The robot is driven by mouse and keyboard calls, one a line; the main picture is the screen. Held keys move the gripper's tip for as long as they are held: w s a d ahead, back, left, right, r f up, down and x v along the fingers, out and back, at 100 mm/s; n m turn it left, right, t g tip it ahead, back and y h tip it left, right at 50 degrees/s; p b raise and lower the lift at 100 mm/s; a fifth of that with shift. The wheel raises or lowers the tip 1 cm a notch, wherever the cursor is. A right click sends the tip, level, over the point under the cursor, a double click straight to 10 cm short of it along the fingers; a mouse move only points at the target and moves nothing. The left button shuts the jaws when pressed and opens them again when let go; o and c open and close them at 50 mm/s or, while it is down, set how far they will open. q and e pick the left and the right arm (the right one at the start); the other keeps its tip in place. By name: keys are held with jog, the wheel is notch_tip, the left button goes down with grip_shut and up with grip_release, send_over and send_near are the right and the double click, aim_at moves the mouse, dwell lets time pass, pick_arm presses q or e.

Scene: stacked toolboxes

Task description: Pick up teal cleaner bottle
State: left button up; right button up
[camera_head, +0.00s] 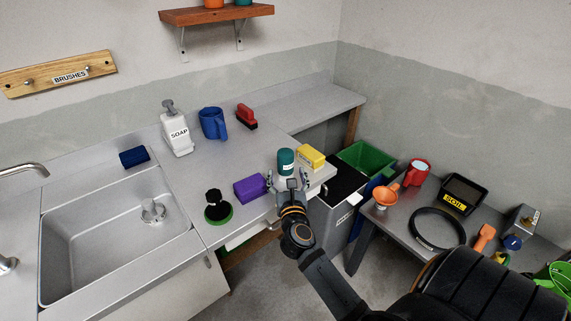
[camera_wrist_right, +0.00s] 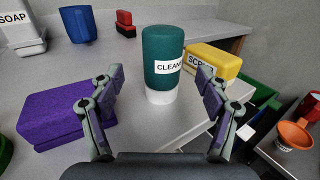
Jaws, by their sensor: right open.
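The teal cleaner bottle (camera_head: 286,158) stands upright near the front right of the counter. In the right wrist view the bottle (camera_wrist_right: 162,48) shows a white "CLEAN…" label and a white lower part. My right gripper (camera_head: 287,182) is open and empty in front of it, at counter height. In the wrist view the right gripper's fingers (camera_wrist_right: 161,74) stand apart, one on each side of the bottle in the picture. I cannot tell how far the fingers are from touching it. My left gripper is not in view.
A yellow box (camera_head: 311,156) stands close right of the bottle, and a purple block (camera_head: 249,188) lies to the left. A black and green brush (camera_head: 217,207) is further left. The blue mug (camera_head: 211,123) and red brush (camera_head: 246,117) stand behind. The counter's edge is close on the right.

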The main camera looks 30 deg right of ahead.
aim_at(286, 167)
jog(key=shift+x, duration=0.8)
jog(key=p+x, duration=0.1)
jog(key=x, duration=0.4)
jog(key=shift+d, duration=0.25)
jog(key=shift+s+a+r, duration=0.1)
jog(key=c, duration=0.9)
